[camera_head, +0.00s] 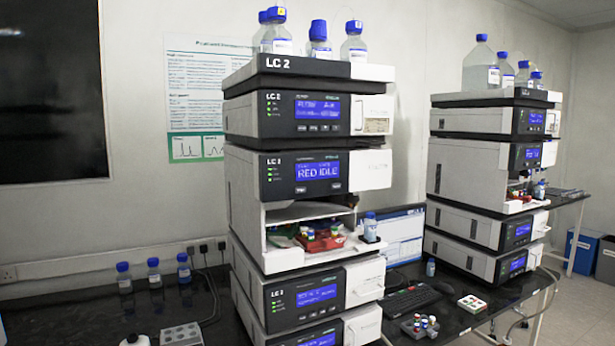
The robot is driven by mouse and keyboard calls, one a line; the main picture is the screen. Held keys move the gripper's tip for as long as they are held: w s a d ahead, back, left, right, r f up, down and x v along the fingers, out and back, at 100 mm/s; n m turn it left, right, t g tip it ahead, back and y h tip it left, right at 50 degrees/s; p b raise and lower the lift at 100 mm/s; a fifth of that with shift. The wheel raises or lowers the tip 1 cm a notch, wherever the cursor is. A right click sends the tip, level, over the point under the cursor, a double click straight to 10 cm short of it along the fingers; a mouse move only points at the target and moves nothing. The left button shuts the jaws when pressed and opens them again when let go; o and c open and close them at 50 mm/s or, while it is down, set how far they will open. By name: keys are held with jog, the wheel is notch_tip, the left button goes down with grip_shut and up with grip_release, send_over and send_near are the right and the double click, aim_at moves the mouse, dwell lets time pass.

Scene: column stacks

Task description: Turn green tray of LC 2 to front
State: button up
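The LC 2 stack (300,205) stands on the dark bench at the middle, several white and dark-grey modules high. Its open sampler bay (290,258) is at mid-height. Inside, a red tray (322,241) with small vials sits at the front right. A green tray (284,241) shows partly behind and left of it; the bay wall and the red tray hide the rest. The display (318,170) above the bay reads "RED IDLE". My gripper is not in view.
Blue-capped bottles stand on top of LC 2, and one small bottle (370,228) sits at the bay's right side. A second stack (480,180) stands at right. A keyboard (408,300), monitor (400,236) and vial racks lie between. Bottles (154,272) stand at left.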

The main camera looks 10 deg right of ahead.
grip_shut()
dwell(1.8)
